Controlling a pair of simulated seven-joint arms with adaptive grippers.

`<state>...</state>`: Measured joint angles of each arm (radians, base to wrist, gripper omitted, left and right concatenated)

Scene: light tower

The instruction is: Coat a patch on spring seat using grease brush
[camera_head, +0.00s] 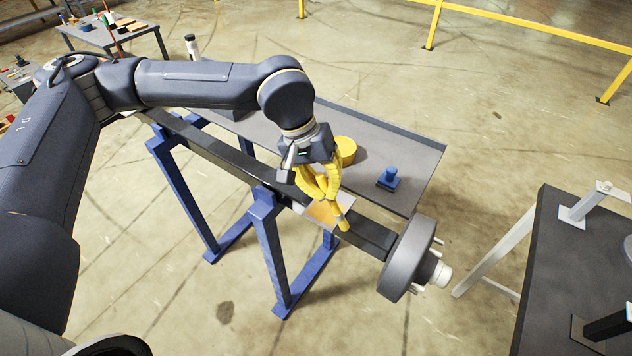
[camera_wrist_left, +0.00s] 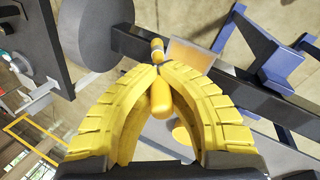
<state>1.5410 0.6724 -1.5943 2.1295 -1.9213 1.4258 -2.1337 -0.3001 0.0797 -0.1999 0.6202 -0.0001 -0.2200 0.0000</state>
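My left gripper (camera_head: 325,192) has yellow ribbed fingers and is shut on a yellow brush (camera_head: 342,222). The brush end points down past the fingertips, over the dark beam. In the left wrist view the fingertips (camera_wrist_left: 158,72) close around the brush handle (camera_wrist_left: 160,98), and its far end shows beyond them. A light plate with an orange-tan face, apparently the spring seat (camera_head: 318,211), lies on the beam beside the brush. It also shows in the left wrist view (camera_wrist_left: 192,54). I cannot tell whether the brush touches it. My right gripper is not in view.
The dark beam (camera_head: 372,236) rests on blue stands (camera_head: 277,250) and ends in a grey wheel hub (camera_head: 408,257). Behind it a grey table (camera_head: 418,158) carries a yellow round tub (camera_head: 346,148) and a blue part (camera_head: 388,179). A dark table (camera_head: 570,260) stands at right.

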